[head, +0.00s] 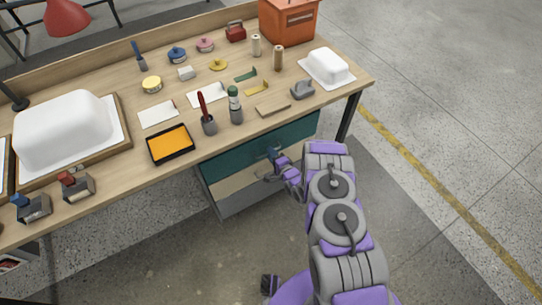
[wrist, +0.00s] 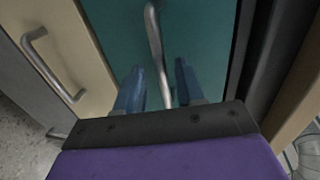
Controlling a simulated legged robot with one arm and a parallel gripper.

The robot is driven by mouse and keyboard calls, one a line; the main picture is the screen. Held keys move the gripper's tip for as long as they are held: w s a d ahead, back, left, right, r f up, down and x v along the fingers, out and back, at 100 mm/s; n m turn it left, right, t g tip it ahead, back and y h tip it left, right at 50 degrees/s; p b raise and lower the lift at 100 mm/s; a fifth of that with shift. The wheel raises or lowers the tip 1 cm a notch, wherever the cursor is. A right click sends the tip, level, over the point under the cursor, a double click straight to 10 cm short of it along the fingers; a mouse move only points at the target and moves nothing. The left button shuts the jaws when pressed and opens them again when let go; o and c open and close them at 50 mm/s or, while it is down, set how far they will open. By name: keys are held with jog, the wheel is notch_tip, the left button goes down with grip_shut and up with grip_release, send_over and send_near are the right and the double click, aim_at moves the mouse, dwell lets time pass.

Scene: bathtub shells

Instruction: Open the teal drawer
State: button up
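The teal drawer (head: 240,147) is the top drawer under the workbench, and its front looks flush with the drawer below. Its front (wrist: 210,30) fills the middle of the wrist view, with a metal bar handle (wrist: 154,35). My gripper (head: 272,153) is at the drawer front in the head view. In the wrist view my gripper (wrist: 160,85) is open, with one blue finger on each side of the handle. Gaps show between the handle and both fingers. In the head view my gripper hides the handle.
A cream drawer (head: 235,182) with its own handle (wrist: 50,65) is below the teal one, and a grey drawer (head: 235,202) is under that. The workbench top (head: 130,130) holds tools, trays and white shells. A dark table leg (head: 348,118) stands to the right. Floor in front is open.

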jog(key=shift+w+a, duration=0.15)
jog(key=shift+w, duration=0.1)
jog(key=shift+c, duration=0.4)
grip_shut()
jog(key=shift+s, duration=0.1)
